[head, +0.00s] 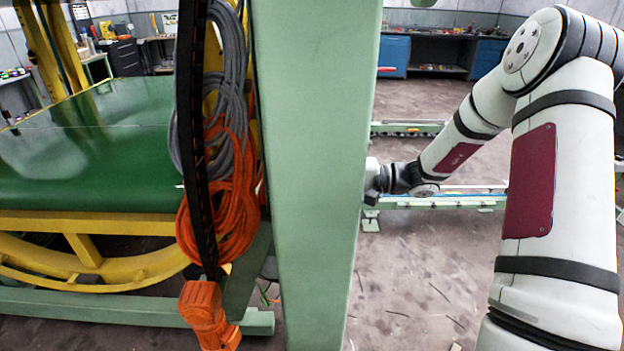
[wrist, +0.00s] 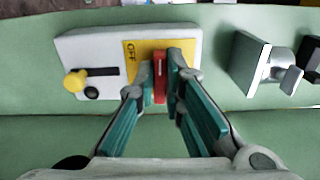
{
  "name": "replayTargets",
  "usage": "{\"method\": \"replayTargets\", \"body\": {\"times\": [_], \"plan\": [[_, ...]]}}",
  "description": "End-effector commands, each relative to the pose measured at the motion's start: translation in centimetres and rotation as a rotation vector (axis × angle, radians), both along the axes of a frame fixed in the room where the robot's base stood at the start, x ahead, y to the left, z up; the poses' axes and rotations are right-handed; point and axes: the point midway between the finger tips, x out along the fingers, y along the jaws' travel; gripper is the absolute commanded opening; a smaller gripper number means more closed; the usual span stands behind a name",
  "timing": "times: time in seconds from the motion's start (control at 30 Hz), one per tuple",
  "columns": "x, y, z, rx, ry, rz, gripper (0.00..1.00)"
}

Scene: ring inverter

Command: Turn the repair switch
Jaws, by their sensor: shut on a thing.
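In the wrist view, a red switch handle (wrist: 159,92) stands on a yellow plate (wrist: 136,50) marked OFF, on a white box (wrist: 84,48) fixed to a green surface. My gripper (wrist: 160,70) is shut on the red handle, with one finger on each side of it. The handle stands roughly upright in the picture. Part of the plate is hidden behind the fingers. In the head view, my arm reaches behind the green post, which hides the gripper and the switch.
A grey metal bracket with a small lever (wrist: 252,62) is to the right. In the head view, a wide green post (head: 310,170) stands beside my arm, with orange cable (head: 215,190) hanging to its left.

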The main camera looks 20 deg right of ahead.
Motion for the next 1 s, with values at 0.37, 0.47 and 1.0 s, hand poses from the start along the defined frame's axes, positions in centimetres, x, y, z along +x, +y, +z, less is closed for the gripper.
{"method": "replayTargets", "body": {"times": [0.37,0.47,1.0], "plan": [[-0.04,0.16,-0.06,-0.017,-0.053,0.003,0.0],[-0.05,0.16,-0.06,-0.018,-0.053,0.004,0.0],[-0.04,0.12,-0.03,-0.017,-0.052,0.003,0.3]]}}
